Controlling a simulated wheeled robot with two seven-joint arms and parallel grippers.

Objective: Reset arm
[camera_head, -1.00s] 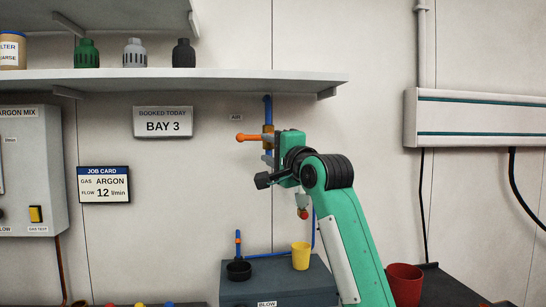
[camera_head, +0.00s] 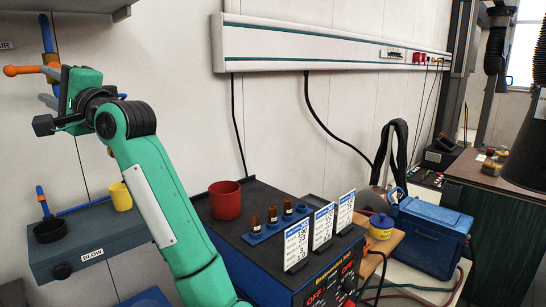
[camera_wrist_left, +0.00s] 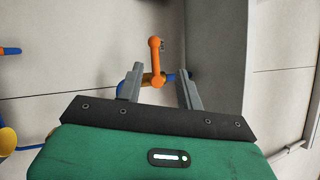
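My left gripper (camera_head: 50,88) is at the air valve on the wall, at the left of the head view. In the left wrist view my left gripper (camera_wrist_left: 160,72) has its two grey fingers spread apart. The orange valve handle (camera_wrist_left: 155,60) shows between and beyond the fingertips, with a gap on either side. The same orange handle (camera_head: 22,70) sticks out to the left in the head view, on a blue pipe (camera_head: 46,35). Whether a finger touches the valve I cannot tell. My right gripper is not in view.
Below the arm is a grey blow box (camera_head: 90,240) with a black cup (camera_head: 49,230) and a yellow cup (camera_head: 120,197). A red cup (camera_head: 225,200) and upright cards (camera_head: 297,245) stand on a dark machine. A blue cooler (camera_head: 432,235) is farther right.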

